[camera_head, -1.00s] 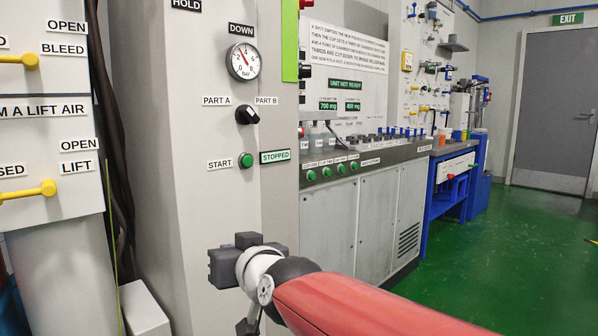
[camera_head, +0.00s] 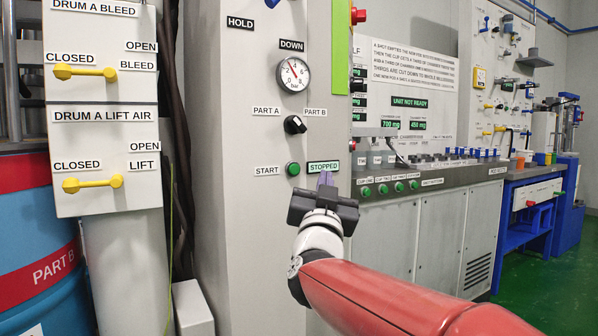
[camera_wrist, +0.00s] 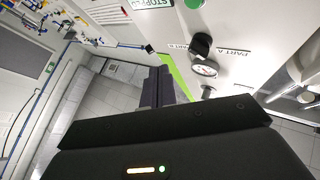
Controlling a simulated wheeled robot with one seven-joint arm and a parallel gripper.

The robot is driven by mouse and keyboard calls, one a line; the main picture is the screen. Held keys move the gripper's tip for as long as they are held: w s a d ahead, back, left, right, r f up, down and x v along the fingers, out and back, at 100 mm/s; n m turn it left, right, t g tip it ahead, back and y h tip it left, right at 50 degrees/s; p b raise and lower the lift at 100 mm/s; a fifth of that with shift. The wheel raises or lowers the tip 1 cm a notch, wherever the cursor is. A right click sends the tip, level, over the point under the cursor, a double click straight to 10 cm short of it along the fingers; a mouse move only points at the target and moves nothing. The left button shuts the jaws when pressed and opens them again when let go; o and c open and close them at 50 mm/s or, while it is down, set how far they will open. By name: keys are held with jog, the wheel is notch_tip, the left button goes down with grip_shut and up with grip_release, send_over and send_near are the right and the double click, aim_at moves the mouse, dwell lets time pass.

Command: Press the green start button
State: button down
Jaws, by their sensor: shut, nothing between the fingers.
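The green start button (camera_head: 293,169) is on the grey column panel, between the START label (camera_head: 268,171) and the STOPPED sign (camera_head: 323,167). In the wrist view the green button (camera_wrist: 193,3) is cut by the top edge. My gripper (camera_head: 325,180) is shut and empty. Its fingertips appear just right of and slightly below the button in the head view, over the lower part of the STOPPED sign. In the wrist view my gripper (camera_wrist: 158,72) shows its fingers together, apart from the button. The depth gap to the panel is hard to tell.
Above the button are a black part selector knob (camera_head: 294,125) and a pressure gauge (camera_head: 293,75). To the right is a console with several green buttons (camera_head: 382,189). Yellow-handled valves (camera_head: 93,183) and a blue-red drum (camera_head: 38,240) are at left.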

aim_at(294, 169)
jog(key=shift+w+a+p, duration=0.65)
jog(key=shift+w+a, duration=0.15)
jog(key=shift+w, duration=0.4)
jog(key=shift+w+a+p, duration=0.65)
jog(key=shift+w+a, duration=0.2)
jog(key=shift+w, duration=0.4)
jog(key=shift+w+a+p, duration=0.65)
jog(key=shift+w+a, duration=0.15)
jog(key=shift+w, duration=0.4)
jog(key=shift+w, duration=0.1)
jog(key=shift+w+a, duration=0.25)
jog(key=shift+w+a, duration=0.25)
jog(key=shift+w, duration=0.1)
jog(key=shift+s+d, duration=0.1)
jog(key=shift+s, duration=0.05)
jog(key=shift+s+d+b, duration=0.4)
jog(key=shift+s+b, duration=0.1)
jog(key=shift+s, duration=0.05)
